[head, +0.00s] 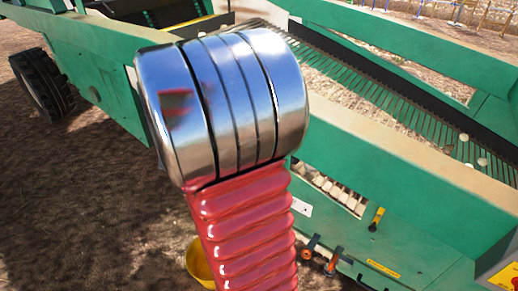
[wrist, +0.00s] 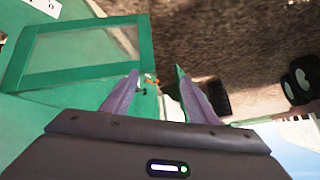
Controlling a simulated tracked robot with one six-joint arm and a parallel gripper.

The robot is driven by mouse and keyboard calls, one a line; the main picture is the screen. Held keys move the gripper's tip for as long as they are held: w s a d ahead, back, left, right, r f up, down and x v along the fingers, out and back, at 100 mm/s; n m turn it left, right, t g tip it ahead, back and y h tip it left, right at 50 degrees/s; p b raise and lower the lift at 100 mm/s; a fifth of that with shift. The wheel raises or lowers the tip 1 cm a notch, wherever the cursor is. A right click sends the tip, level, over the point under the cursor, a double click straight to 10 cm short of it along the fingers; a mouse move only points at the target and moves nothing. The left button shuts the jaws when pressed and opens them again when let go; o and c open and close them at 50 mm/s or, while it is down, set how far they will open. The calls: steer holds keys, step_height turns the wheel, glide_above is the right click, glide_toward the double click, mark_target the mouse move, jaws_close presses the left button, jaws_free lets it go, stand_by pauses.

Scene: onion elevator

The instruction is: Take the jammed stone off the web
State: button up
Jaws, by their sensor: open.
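The web (head: 380,100) of dark parallel rods runs between green side walls in the head view. A few small pale round lumps (head: 463,137) lie on it at the right. I cannot tell whether any of them is the jammed stone. In the wrist view my gripper (wrist: 156,82) shows two purple fingers spread apart with nothing held between them. It faces a green framed panel and bare ground, with no web between the fingers. In the head view my red and chrome arm hides part of the machine, and my gripper's fingers do not show.
The green side wall (head: 400,165) with a pale top edge stands between my arm and the web. A yellow bucket (head: 199,262) is low beside my arm. A black wheel (head: 43,85) stands at left. Orange and black fittings (head: 322,255) stick out low on the machine.

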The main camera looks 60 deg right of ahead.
steer(key=s+d+f+m+g+h, duration=0.1)
steer(key=s+d+f+m, duration=0.15)
steer(key=d+f, duration=0.35)
steer(key=s+d+f+m+g+h, duration=0.1)
steer(key=s+d+f+m+h, duration=0.1)
steer(key=s+d+f, duration=0.35)
steer(key=s+d+f+m+h, duration=0.15)
steer(key=d+f, duration=0.25)
steer(key=d, duration=0.5)
steer(key=s+d+f+m+g+h, duration=0.2)
steer(key=s+d, duration=0.3)
steer(key=s, duration=0.4)
steer(key=s+d+f+m+g+h, duration=0.2)
steer(key=s+d+f, duration=0.3)
steer(key=s, duration=0.5)
steer(key=shift+s+d+f+m+g+h, duration=0.15)
steer(key=shift+d+m+g+h, duration=0.3)
steer(key=shift+m+h, duration=0.45)
glide_toward(309, 169)
steer(key=shift+x, duration=2.05)
steer(key=shift+d, duration=0.15)
